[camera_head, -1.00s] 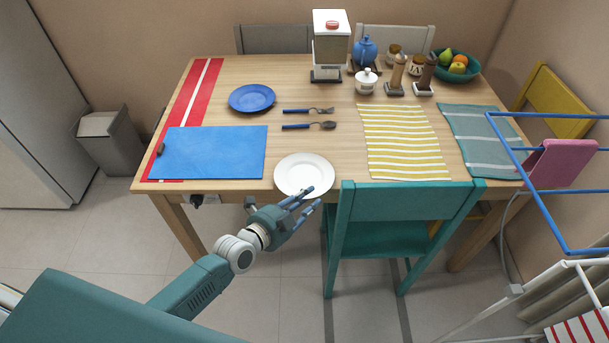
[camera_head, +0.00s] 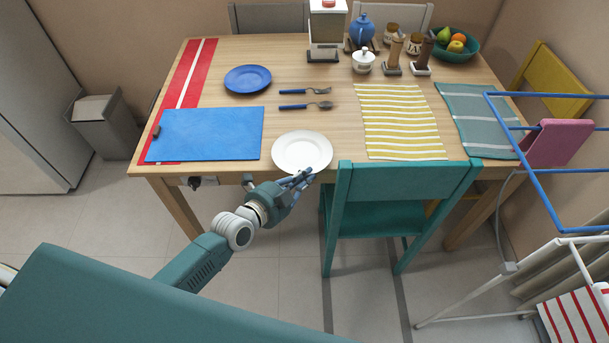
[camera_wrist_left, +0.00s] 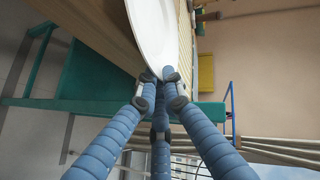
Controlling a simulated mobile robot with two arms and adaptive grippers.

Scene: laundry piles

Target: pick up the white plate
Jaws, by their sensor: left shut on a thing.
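The white plate (camera_head: 302,150) lies at the front edge of the wooden table, near its middle. My left gripper (camera_head: 300,181) is at the plate's near rim, just off the table's front edge. In the left wrist view the plate (camera_wrist_left: 155,30) comes down between the blue fingers (camera_wrist_left: 160,78), which are shut on its rim. Whether the plate is lifted off the table at all, I cannot tell. My right gripper is in neither view.
A teal chair (camera_head: 400,210) stands against the table right of my gripper. A blue mat (camera_head: 205,134), blue plate (camera_head: 248,78), fork (camera_head: 305,90) and spoon (camera_head: 305,105) lie nearby. A yellow-striped cloth (camera_head: 402,122) lies right of the plate. A blue-railed drying rack (camera_head: 530,170) stands at right.

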